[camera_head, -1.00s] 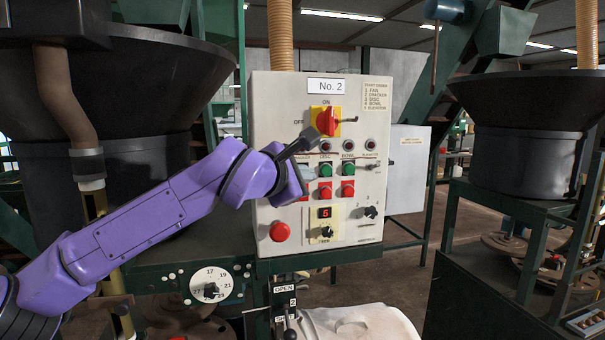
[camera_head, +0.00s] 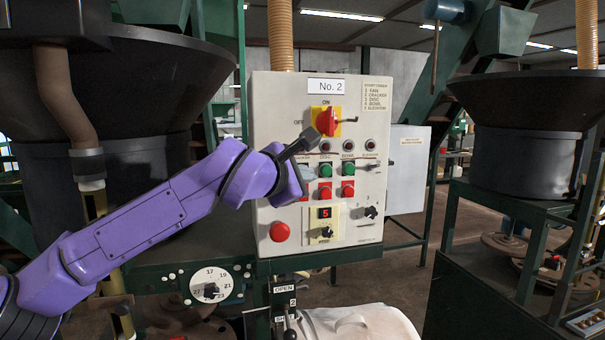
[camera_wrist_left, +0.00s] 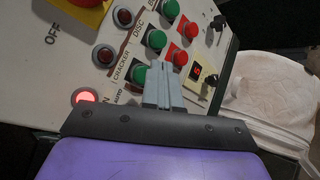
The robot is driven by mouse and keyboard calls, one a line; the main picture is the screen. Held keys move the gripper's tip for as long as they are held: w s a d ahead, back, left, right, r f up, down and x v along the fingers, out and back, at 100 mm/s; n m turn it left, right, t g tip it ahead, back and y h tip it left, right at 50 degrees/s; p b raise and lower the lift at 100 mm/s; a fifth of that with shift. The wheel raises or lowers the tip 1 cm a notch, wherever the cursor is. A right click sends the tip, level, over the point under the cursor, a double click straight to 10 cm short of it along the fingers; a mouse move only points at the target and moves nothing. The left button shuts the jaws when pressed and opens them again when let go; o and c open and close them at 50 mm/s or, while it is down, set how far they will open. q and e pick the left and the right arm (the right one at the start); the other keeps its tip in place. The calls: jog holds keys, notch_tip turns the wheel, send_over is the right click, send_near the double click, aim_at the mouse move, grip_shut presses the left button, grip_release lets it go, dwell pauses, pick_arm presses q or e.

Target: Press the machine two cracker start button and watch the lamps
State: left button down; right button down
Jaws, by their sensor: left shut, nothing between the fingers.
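The No. 2 machine's control panel (camera_head: 262,130) faces me in the head view. My left gripper (camera_head: 309,173) is in front of its left button columns, hiding the cracker button there. In the left wrist view the shut, empty fingers (camera_wrist_left: 160,72) point at the panel. The green cracker start button (camera_wrist_left: 138,73) shows just left of the fingertips. I cannot tell whether they touch the panel. The cracker lamp (camera_wrist_left: 103,55) looks dark red and unlit. The lamp at the lower left (camera_wrist_left: 83,97) glows bright red. The disc lamp (camera_wrist_left: 123,17) looks dark. My right gripper is not in view.
Green disc and bowl buttons, with red ones below, lie close right of my fingers. A red emergency button (camera_head: 280,232) is at lower left, and the red main switch (camera_head: 327,121) is above. A white bulk bag (camera_head: 360,325) hangs below. Black hoppers (camera_head: 140,90) stand either side.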

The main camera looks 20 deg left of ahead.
pick_arm(q)
jog(key=shift+w+a, duration=0.2)
jog(key=shift+w, duration=0.1)
jog(key=shift+w+a+p, duration=0.25)
jog(key=shift+w+p, duration=0.1)
jog(key=shift+p, duration=0.05)
dwell(0.6)
dwell(0.4)
jog(key=shift+s+d+b, duration=0.35)
jog(key=shift+s+d, duration=0.1)
jog(key=shift+s, duration=0.2)
jog(key=s+d, duration=0.1)
jog(key=s+d+b, duration=0.1)
jog(key=s, duration=0.2)
jog(key=shift+s+d+b, duration=0.1)
jog(key=shift+d+b, duration=0.25)
jog(key=shift+d, duration=0.05)
